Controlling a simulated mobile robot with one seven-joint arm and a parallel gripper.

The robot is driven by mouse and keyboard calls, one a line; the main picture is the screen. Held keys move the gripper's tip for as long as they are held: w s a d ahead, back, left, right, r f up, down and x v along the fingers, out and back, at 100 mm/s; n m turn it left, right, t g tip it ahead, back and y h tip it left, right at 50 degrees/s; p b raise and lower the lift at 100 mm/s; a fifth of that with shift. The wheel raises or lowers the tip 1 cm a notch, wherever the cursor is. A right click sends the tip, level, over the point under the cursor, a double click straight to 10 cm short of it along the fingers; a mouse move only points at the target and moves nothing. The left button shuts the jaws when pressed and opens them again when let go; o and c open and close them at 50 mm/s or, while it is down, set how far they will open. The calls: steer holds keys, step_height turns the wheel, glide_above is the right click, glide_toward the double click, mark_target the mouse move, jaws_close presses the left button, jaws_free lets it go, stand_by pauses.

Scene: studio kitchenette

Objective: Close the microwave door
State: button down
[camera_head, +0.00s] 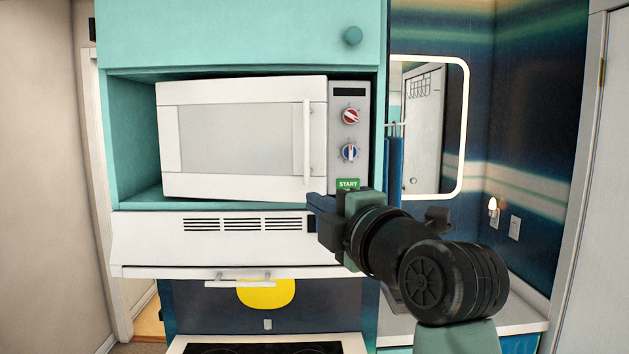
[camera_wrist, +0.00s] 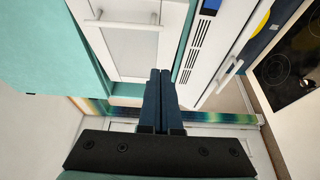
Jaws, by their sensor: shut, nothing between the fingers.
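The white microwave (camera_head: 349,100) sits in a teal cabinet niche. Its door (camera_head: 230,135) fills the left and middle of its front, with a vertical handle (camera_head: 307,140) near the right edge. That edge looks slightly forward of the control panel, so the door seems a little ajar; the gap itself is hard to see. My gripper (camera_head: 314,203) is in front of the door's lower right corner, its blue fingers together and empty. In the wrist view, the shut fingers (camera_wrist: 160,73) point toward the white door (camera_wrist: 130,50). I cannot tell whether they touch it.
A white range hood (camera_head: 160,240) with vents is just below the microwave, above a dark cooktop (camera_head: 262,349). A teal cupboard (camera_head: 230,35) is above. A mirror (camera_head: 455,125) and counter (camera_head: 525,318) are at the right. The niche has free room left of the microwave.

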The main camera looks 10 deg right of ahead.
mark_target(321, 177)
steer(key=w+p, duration=0.2)
steer(key=w, duration=0.1)
steer(key=w+p, duration=0.2)
steer(key=w, duration=0.2)
steer(key=w+d+p, duration=0.1)
steer(key=w+p, duration=0.1)
steer(key=w, duration=0.1)
steer(key=shift+w, duration=0.3)
steer(key=w+d+b, duration=0.1)
steer(key=w+b, duration=0.1)
steer(key=b, duration=0.1)
steer(key=w+d+b, duration=0.1)
steer(key=w, duration=0.1)
steer(key=shift+d, duration=0.3)
steer(key=shift+w+d+b, duration=0.3)
steer(key=shift+w, duration=0.35)
steer(key=shift+w+d+b, duration=0.3)
steer(key=shift+w, duration=0.35)
steer(key=shift+r, duration=0.2)
steer(key=shift+d, duration=0.1)
